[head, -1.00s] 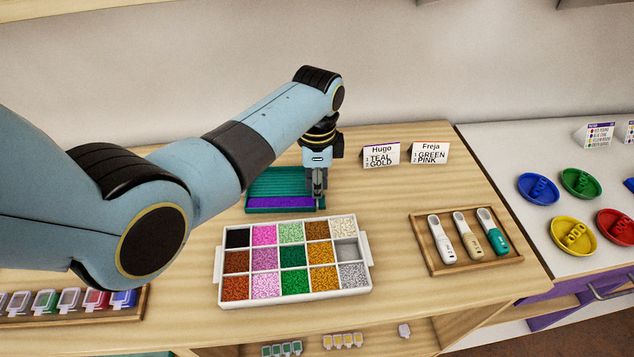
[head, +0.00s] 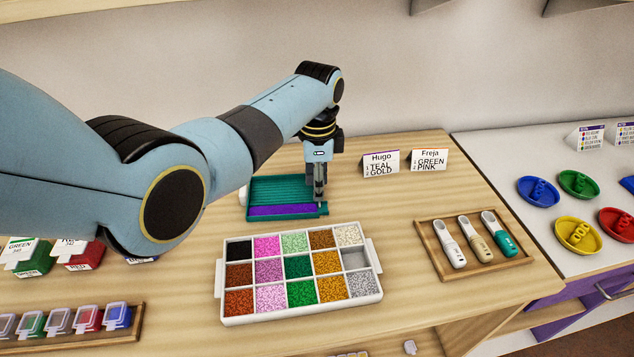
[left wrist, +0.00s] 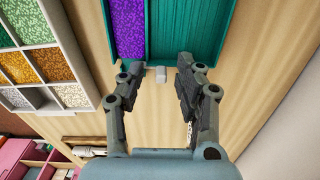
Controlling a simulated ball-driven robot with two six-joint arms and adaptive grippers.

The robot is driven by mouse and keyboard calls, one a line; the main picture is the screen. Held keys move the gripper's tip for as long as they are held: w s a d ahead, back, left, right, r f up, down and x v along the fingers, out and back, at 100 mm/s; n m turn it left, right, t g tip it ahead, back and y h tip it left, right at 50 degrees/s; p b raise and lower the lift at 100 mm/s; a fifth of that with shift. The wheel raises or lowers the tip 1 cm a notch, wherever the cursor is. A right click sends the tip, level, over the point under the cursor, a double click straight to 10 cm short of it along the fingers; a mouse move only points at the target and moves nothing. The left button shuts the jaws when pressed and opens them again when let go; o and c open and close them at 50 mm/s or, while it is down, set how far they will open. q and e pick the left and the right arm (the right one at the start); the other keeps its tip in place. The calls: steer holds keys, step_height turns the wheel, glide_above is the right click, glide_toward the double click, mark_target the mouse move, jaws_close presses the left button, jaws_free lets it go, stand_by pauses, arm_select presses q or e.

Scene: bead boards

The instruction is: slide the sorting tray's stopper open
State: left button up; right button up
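The sorting tray (head: 262,189) is teal and ribbed, with a strip of purple beads along its near side; it lies on the wooden table behind the bead box. In the left wrist view the tray (left wrist: 188,32) is at the top, with a small pale grey stopper knob (left wrist: 161,75) at its end, beside the end of the purple strip. My left gripper (head: 319,202) points down at the tray's right end. In the left wrist view its fingers (left wrist: 160,66) are apart, one on each side of the knob, with gaps showing. My right gripper is not in view.
A white bead box (head: 222,290) with many compartments stands in front of the tray. A wooden holder (head: 432,236) with three scoops is at right. Bare table lies right of the gripper.

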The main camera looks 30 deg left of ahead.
arm_select(q)
steer(key=shift+r, duration=0.1)
step_height(320, 180, up, 7)
steer(key=shift+r, duration=0.1)
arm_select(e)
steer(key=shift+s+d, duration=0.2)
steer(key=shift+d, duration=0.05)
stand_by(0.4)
